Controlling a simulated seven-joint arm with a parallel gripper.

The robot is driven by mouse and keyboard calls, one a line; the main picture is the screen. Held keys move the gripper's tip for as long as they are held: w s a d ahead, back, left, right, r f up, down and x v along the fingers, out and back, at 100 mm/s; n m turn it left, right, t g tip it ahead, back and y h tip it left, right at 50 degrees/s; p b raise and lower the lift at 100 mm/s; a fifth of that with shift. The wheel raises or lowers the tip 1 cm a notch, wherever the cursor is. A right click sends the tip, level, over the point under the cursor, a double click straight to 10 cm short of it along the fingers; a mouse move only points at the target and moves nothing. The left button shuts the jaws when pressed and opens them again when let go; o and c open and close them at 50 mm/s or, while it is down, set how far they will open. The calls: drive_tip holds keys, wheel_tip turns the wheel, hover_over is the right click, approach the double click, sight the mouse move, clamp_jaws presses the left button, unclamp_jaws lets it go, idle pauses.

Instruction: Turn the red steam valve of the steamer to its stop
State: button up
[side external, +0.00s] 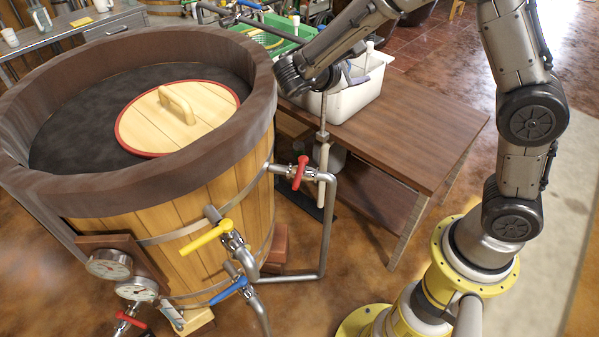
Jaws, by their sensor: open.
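The steamer (240,190) is a round wooden tub with a dark rim, at the left in the side external view. A red valve handle (301,172) stands roughly upright on the metal pipe at the tub's right side. A second red handle (130,318) sits low at the front left, below the gauges. My gripper (321,190) reaches down from my wrist as a thin, pale vertical shape just right of the upper red handle. It is open and seen nearly edge-on. I cannot tell whether it touches the handle or the pipe.
A round wooden lid (150,115) lies inside the tub. A yellow handle (206,237) and a blue handle (228,291) are on lower pipes. Two gauges (108,264) are at the left. A wooden table (430,125) with a white bin (350,95) stands behind my gripper.

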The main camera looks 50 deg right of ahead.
drive_tip(key=w+a+f+n+t+h, duration=0.2)
drive_tip(key=w+a+f+n, duration=0.15)
drive_tip(key=w+f, duration=0.2)
drive_tip(key=n+t, duration=0.5)
drive_tip(key=n, duration=0.2)
hover_over(300, 172)
drive_tip(key=a, duration=0.2)
wheel_tip(300, 172, down, 14)
drive_tip(key=shift+n+t+y, duration=0.3)
drive_tip(key=shift+n+t, duration=0.2)
drive_tip(key=shift+n, duration=0.45)
drive_tip(key=f, duration=0.1)
drive_tip(key=s+a+f, duration=0.1)
drive_tip(key=f, duration=0.3)
drive_tip(key=shift+s+a+f, duration=0.25)
drive_tip(key=shift+s, duration=0.15)
drive_tip(key=shift+a+f, duration=0.2)
wheel_tip(300, 172, down, 6)
drive_tip(key=shift+f, duration=0.1)
drive_tip(key=x, duration=0.3)
drive_tip(key=shift+d+f, duration=0.2)
drive_tip(key=shift+x, duration=0.85)
